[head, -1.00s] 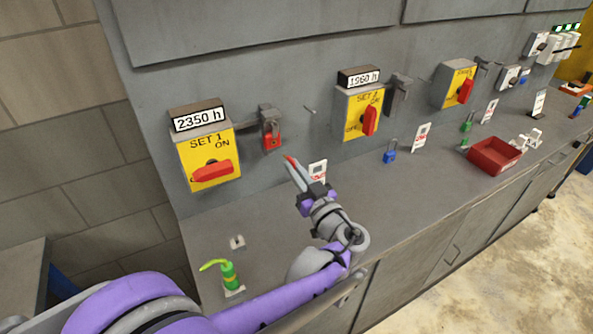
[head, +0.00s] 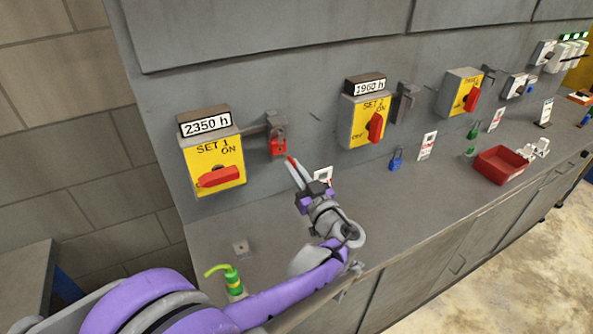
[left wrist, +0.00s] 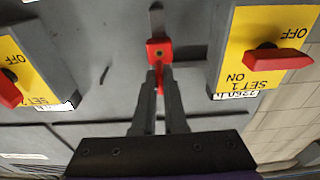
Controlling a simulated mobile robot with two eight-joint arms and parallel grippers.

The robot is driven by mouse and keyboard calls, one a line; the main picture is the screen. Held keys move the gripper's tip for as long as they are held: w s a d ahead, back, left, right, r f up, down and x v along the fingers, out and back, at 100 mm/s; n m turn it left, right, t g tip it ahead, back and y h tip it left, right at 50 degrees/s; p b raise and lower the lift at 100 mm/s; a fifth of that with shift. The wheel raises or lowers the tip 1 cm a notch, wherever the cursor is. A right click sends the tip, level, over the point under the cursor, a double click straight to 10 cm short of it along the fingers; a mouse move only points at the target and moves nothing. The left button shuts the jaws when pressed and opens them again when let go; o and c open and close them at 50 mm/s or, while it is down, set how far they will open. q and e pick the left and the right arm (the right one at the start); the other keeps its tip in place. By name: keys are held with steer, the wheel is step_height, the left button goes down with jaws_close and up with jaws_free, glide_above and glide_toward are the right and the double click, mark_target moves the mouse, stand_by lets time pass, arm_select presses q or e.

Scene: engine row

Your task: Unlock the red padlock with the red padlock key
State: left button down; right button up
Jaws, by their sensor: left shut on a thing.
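The red padlock (head: 278,147) hangs shut-looking from the grey hasp beside the SET 1 switch. In the left wrist view its red body (left wrist: 159,48) faces me with a dark keyhole spot. My left gripper (head: 297,171) is just below and to the right of it in the head view. The fingers (left wrist: 160,82) are shut on the red padlock key (left wrist: 160,90), of which only a small red part shows between them. The key's red end (head: 290,160) also shows in the head view. The key appears close to the padlock; I cannot tell whether they touch. My right gripper is not in view.
The SET 1 switch (head: 215,165) and SET 2 switch (head: 367,120) stick out from the panel on either side.

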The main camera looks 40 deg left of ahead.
arm_select(q)
steer(key=shift+f+x, duration=0.2)
steer(key=shift+x, duration=1.7)
steer(key=shift+w+a, duration=0.1)
steer(key=shift+n+g+p, duration=0.5)
steer(key=shift+n+p, duration=0.85)
steer(key=shift+n, duration=1.95)
steer(key=shift+w+r+n+g+p, duration=0.1)
steer(key=shift+n+g+p, duration=0.4)
steer(key=shift+n+p, duration=1.5)
steer(key=shift+n+b, duration=0.8)
steer(key=shift+b, duration=0.05)
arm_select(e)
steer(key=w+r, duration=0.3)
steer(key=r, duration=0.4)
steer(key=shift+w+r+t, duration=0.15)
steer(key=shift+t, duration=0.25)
arm_select(q)
steer(key=shift+f+b, duration=0.4)
steer(key=shift+f, duration=0.65)
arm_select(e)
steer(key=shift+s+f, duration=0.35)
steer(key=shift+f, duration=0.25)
arm_select(q)
steer(key=shift+s+v, duration=0.25)
steer(key=shift+v, duration=2.3)
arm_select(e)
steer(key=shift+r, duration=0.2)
